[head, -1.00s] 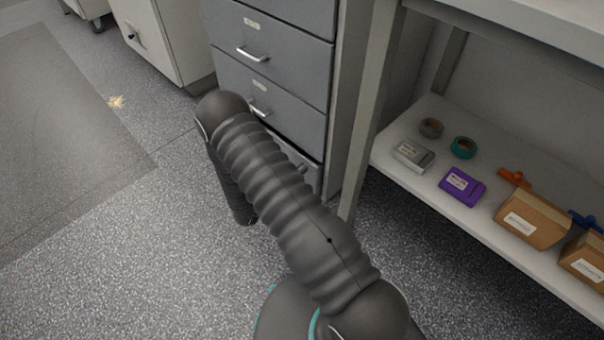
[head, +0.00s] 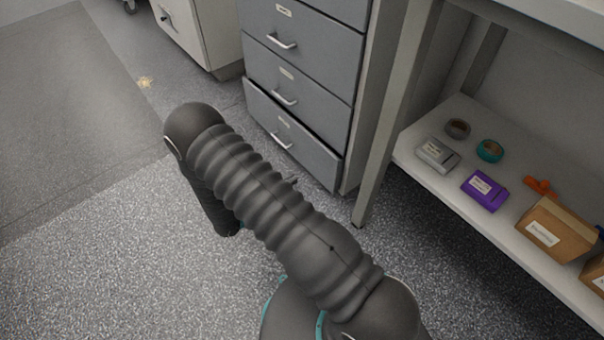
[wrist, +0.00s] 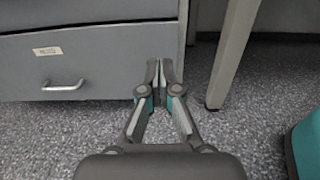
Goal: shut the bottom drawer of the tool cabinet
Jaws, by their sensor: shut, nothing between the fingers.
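The grey tool cabinet (head: 355,100) stands at the top centre of the head view. Its bottom drawer (head: 290,140), with a silver handle and a label, stands slightly out from the cabinet front. In the wrist view the bottom drawer (wrist: 100,72) fills the upper left, with its handle (wrist: 63,86) at left and a dark gap along its top edge. My gripper (wrist: 162,75) is shut and empty. Its fingertips appear in front of the drawer's lower right part; whether they touch it I cannot tell. In the head view my arm hides most of the gripper.
A bench leg (head: 390,130) stands just right of the cabinet and shows in the wrist view (wrist: 230,60). The bench's lower shelf (head: 440,190) holds tape rolls, small devices and boxes. A pale cabinet (head: 205,35) is at left. The floor left of my arm is clear.

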